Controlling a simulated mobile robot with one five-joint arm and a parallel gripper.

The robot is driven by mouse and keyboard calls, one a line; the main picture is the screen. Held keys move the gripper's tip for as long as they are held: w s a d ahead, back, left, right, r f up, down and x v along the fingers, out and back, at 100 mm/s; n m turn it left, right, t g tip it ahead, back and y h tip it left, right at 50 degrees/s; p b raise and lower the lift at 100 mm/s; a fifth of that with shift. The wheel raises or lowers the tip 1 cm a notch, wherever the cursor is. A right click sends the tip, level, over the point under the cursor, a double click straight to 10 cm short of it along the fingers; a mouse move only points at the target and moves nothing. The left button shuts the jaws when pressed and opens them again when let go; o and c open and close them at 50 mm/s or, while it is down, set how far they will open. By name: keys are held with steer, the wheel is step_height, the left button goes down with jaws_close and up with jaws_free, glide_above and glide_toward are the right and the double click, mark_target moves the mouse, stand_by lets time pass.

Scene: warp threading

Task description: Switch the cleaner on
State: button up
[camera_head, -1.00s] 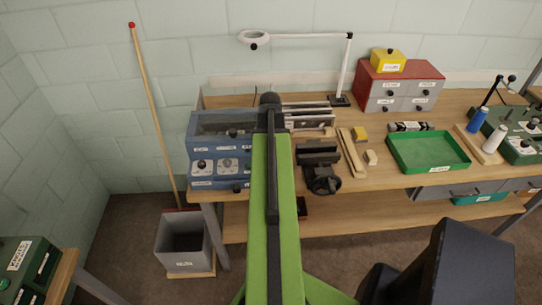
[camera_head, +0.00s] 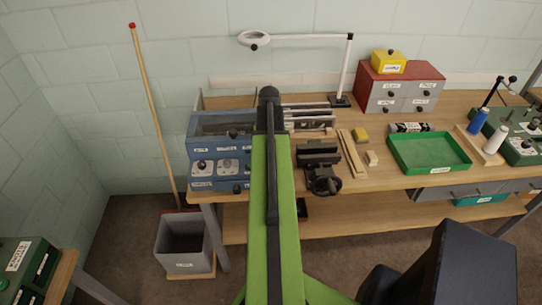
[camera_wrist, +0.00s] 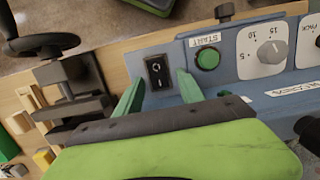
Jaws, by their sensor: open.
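The cleaner looks to be the blue machine (camera_head: 203,150) at the left end of the bench. Its blue front panel (camera_wrist: 222,83) fills the right of the wrist view. A black rocker switch (camera_wrist: 157,72) sits on the panel, with a green button (camera_wrist: 207,59) labelled START to its right. My gripper (camera_wrist: 160,79) is open and empty, its two green fingers on either side of the rocker switch in the picture. I cannot tell whether they touch the panel. In the head view my arm hides the gripper and the switch.
A dial (camera_wrist: 271,51) lies right of the START button. A black vise-like tool (camera_head: 319,165) stands beside the machine on the bench. A green tray (camera_head: 430,167) and a red drawer cabinet (camera_head: 368,80) are farther right. A grey bin (camera_head: 180,264) stands below.

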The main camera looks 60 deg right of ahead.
step_height(320, 180, up, 17)
steer(key=w+d+p, duration=0.1)
steer(key=d+p, duration=0.1)
steer(key=p, duration=1.5)
steer(key=shift+w+d, duration=0.15)
steer(key=shift+w, duration=0.15)
steer(key=w+a+f+n+h+b, duration=0.1)
steer(key=w+a+f+n+b, duration=0.3)
steer(key=w+a, duration=0.55)
steer(key=w+a+f+n+b, duration=0.1)
steer(key=w+a+f+b, duration=0.5)
steer(key=a, duration=0.7)
steer(key=w+a+f+n+b, duration=0.1)
steer(key=a+f+n+b, duration=0.1)
steer(key=a, duration=0.7)
steer(key=w+a+f+n+b, duration=0.2)
steer(key=a, duration=0.8)
steer(key=w+a+f+n+t+b, duration=0.1)
steer(key=a+f+b, duration=0.1)
steer(key=a, duration=0.8)
steer(key=shift+w+a+f+n, duration=0.15)
steer(key=shift+a+f+n, duration=0.15)
steer(key=shift+n, duration=0.1)
